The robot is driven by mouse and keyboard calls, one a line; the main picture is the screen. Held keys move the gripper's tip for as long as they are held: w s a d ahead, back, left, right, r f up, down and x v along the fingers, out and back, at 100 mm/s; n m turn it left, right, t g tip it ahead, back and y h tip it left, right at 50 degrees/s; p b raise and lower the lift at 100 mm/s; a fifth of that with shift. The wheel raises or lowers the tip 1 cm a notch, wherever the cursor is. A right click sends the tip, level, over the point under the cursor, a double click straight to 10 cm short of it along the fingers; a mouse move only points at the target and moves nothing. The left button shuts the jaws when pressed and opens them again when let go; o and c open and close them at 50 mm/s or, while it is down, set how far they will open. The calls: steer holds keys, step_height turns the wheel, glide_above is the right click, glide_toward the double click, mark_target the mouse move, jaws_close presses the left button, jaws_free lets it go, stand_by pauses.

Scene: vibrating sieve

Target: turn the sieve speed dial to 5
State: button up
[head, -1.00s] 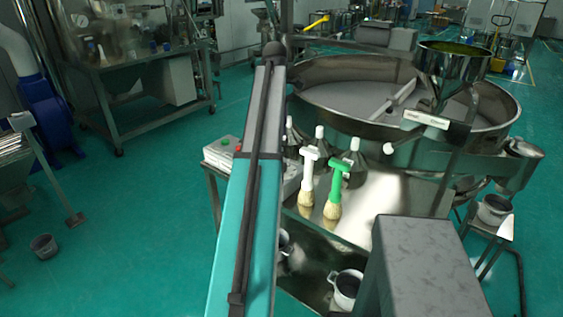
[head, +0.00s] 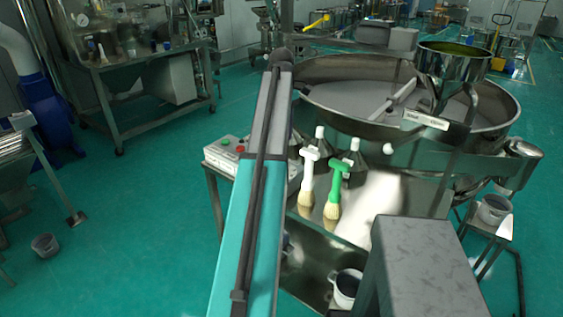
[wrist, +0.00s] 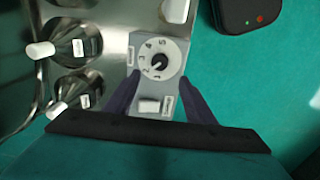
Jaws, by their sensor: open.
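The speed dial (wrist: 158,60) is a round pale disc with printed numbers and a dark pointer at its centre, on a grey control panel (wrist: 138,87) in the wrist view. The pointer's exact reading is too small to tell. My gripper (wrist: 159,79) is open, with one dark finger on each side of the panel, below the dial in the picture. Nothing is held between the fingers, and contact with the dial cannot be seen. In the head view my arm hides the gripper and the dial. The sieve (head: 345,112) is a wide round metal pan.
A white rocker switch (wrist: 149,106) sits below the dial. Two white-tipped dark cones (wrist: 75,48) are at left. A white brush (head: 308,177) and a green brush (head: 335,185) stand on the metal table.

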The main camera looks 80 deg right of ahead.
steer(key=shift+f+p, duration=1.35)
steer(key=shift+f, duration=4.05)
